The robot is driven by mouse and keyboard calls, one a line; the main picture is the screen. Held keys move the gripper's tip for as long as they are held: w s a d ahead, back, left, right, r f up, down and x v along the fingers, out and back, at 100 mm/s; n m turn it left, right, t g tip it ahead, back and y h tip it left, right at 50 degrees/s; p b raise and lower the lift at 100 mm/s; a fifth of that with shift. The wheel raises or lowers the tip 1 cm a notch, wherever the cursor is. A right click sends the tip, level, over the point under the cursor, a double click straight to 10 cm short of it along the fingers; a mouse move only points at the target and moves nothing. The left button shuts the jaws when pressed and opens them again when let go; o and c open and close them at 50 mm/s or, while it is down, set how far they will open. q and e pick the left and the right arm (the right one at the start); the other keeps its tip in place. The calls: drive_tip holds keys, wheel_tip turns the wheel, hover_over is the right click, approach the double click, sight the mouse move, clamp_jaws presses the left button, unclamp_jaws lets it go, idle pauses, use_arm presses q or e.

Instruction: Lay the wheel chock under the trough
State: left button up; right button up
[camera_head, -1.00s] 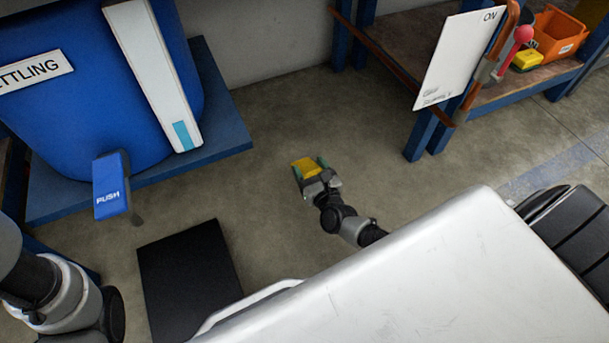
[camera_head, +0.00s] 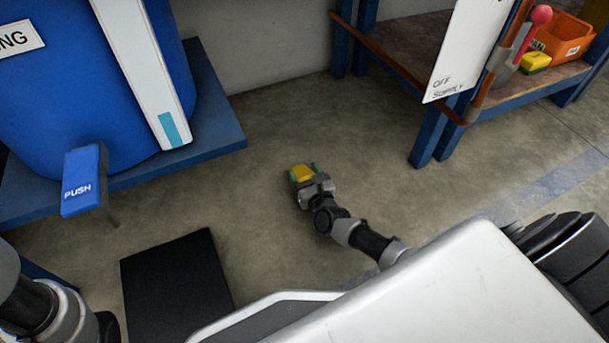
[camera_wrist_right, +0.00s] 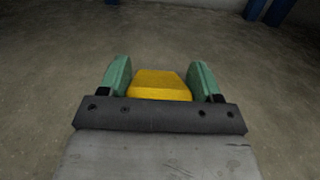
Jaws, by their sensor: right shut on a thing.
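A yellow wheel chock (camera_head: 301,172) is between the green fingers of my right gripper (camera_head: 302,173), low over the concrete floor in the head view. In the right wrist view the chock (camera_wrist_right: 160,84) sits between the two fingers of my right gripper (camera_wrist_right: 160,80), which is shut on it. I cannot tell whether the chock touches the floor. My left arm (camera_head: 50,310) shows at the lower left in the head view, but its gripper is out of the picture. I cannot make out a trough for certain.
A blue settling tank (camera_head: 70,90) stands on a blue platform (camera_head: 215,130) at the left, with a blue PUSH paddle (camera_head: 85,180). A black mat (camera_head: 175,285) lies on the floor. A blue-legged bench (camera_head: 425,130) with an orange bin (camera_head: 565,40) stands right. Floor around the chock is clear.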

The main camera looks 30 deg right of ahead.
drive_tip(key=shift+f, duration=0.1)
drive_tip(key=o, duration=1.1)
drive_tip(key=s+p, duration=0.1)
drive_tip(key=s, duration=0.2)
drive_tip(key=s+p, duration=0.2)
drive_tip(key=s, duration=0.2)
drive_tip(key=s+p, duration=0.2)
drive_tip(key=s, duration=0.2)
drive_tip(key=shift+s+a+r, duration=0.15)
drive_tip(key=shift+a+r, duration=0.05)
drive_tip(key=shift+a, duration=0.15)
drive_tip(key=shift+s+f, duration=0.1)
drive_tip(key=shift+s, duration=0.25)
